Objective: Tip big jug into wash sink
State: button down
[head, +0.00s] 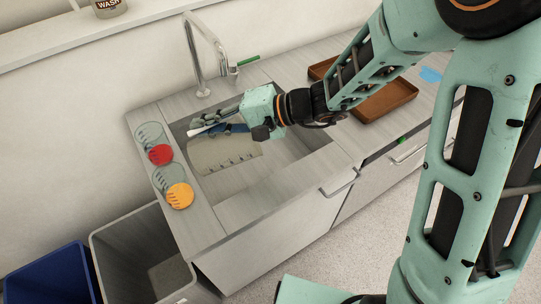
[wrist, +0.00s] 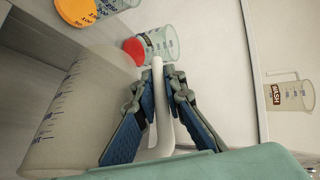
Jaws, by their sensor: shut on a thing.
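The big jug (head: 225,152) is pale and translucent with dark measuring marks. It appears tipped well over on its side, in or just above the wash sink (head: 262,192). In the wrist view the jug's body (wrist: 80,115) fills the left side. My gripper (head: 240,116) is at the jug's upper side, its fingers (wrist: 160,105) shut on the pale handle (wrist: 158,85). I see no stream of liquid. The jug's mouth and any contents cannot be made out. The jug hides part of the basin.
Clear cups with red (head: 160,154) and orange (head: 180,196) parts stand on the counter left of the sink. A faucet (head: 200,60) rises behind. A brown tray (head: 385,103) lies right. Grey (head: 140,245) and blue (head: 50,275) bins stand below left. A WASH jug (head: 108,8) is on the shelf.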

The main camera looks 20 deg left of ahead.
jog(key=shift+s+a+r+n+t+h+p, duration=0.2)
jog(key=shift+s+a+r+h+p, duration=0.15)
jog(key=shift+a+r, duration=0.2)
jog(key=shift+s+a+r+n+t+h+p, duration=0.1)
jog(key=shift+s+a+r+t+h+p, duration=0.15)
jog(key=shift+a+r+h, duration=0.3)
jog(key=shift+s, duration=0.2)
jog(key=shift+w+f, duration=0.1)
jog(key=shift+f, duration=0.15)
jog(key=shift+s+a+f+n+t+h+p, duration=0.2)
jog(key=shift+s+a+t+h, duration=0.15)
jog(key=shift+h, duration=0.2)
jog(key=shift+s+a+f+n+t+h+p, duration=0.1)
jog(key=shift+s+a+f+t+h+p, duration=0.1)
jog(key=shift+a+h, duration=0.3)
jog(key=a+h+p, duration=0.1)
jog(key=p, duration=0.2)
jog(key=s+t+h+p, duration=0.1)
jog(key=p, duration=0.2)
jog(key=s+a+n+t+h+p, duration=0.1)
jog(key=h+p, duration=0.1)
jog(key=p, duration=0.2)
jog(key=shift+a, duration=0.35)
jog(key=shift+s+a+r+t+h, duration=0.1)
jog(key=shift+s+a+t+h, duration=0.1)
jog(key=shift+a+t+h, duration=0.15)
jog(key=shift+s+a+r+h, duration=0.15)
jog(key=shift+a+r+h, duration=0.15)
jog(key=shift+h, duration=0.2)
